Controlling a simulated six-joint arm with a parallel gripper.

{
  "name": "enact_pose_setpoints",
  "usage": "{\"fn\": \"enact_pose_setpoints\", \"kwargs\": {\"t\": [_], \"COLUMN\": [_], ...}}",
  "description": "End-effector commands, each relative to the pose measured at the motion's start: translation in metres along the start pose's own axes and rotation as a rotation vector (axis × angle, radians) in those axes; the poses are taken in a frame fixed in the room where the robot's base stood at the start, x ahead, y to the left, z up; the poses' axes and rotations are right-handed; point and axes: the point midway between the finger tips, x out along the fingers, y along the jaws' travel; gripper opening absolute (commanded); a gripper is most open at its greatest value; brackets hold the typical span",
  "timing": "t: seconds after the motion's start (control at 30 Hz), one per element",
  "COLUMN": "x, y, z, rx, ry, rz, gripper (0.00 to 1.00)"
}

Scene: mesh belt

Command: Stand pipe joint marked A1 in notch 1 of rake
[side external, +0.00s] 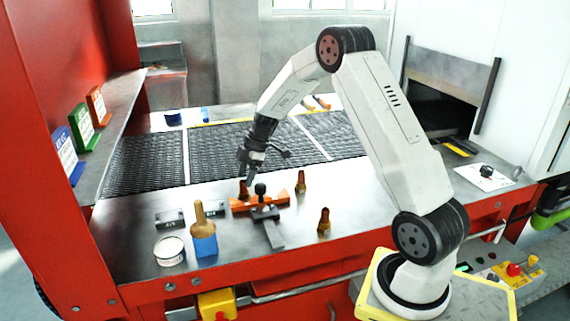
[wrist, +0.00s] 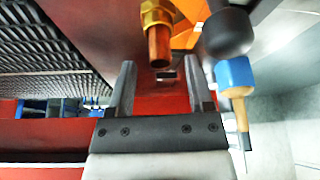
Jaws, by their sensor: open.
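The orange rake (side external: 275,199) lies on the metal counter, with a black knob (side external: 260,188) and a grey bar in front. A copper-brown pipe joint (side external: 244,187) stands at its left end; I cannot tell whether it sits in a notch. Two similar joints stand apart, one behind the rake's right end (side external: 301,182) and one at front right (side external: 323,220). No A1 mark or notch number is readable. My gripper (side external: 247,172) is open and empty just above the left joint. In the wrist view, a joint (wrist: 158,38) with a brass hex collar shows just beyond my open fingers (wrist: 160,72).
The mesh belt (side external: 230,145) runs behind.

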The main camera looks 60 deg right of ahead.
Motion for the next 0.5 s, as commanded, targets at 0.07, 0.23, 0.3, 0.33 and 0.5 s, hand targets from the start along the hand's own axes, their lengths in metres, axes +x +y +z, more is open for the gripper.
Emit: {"fn": "enact_pose_setpoints", "kwargs": {"t": [0.07, 0.23, 0.3, 0.33, 0.5], "x": [-0.014, -0.043, -0.054, -0.058, -0.080], "y": [0.001, 0.001, 0.001, 0.001, 0.001], "z": [0.000, 0.000, 0.000, 0.000, 0.000], "rx": [-0.001, 0.001, 0.000, -0.001, 0.000], "ry": [0.000, 0.001, 0.000, 0.000, 0.000], "rz": [0.003, 0.004, 0.004, 0.003, 0.002], "gripper": [0.67, 0.67, 0.67, 0.67, 0.67]}}
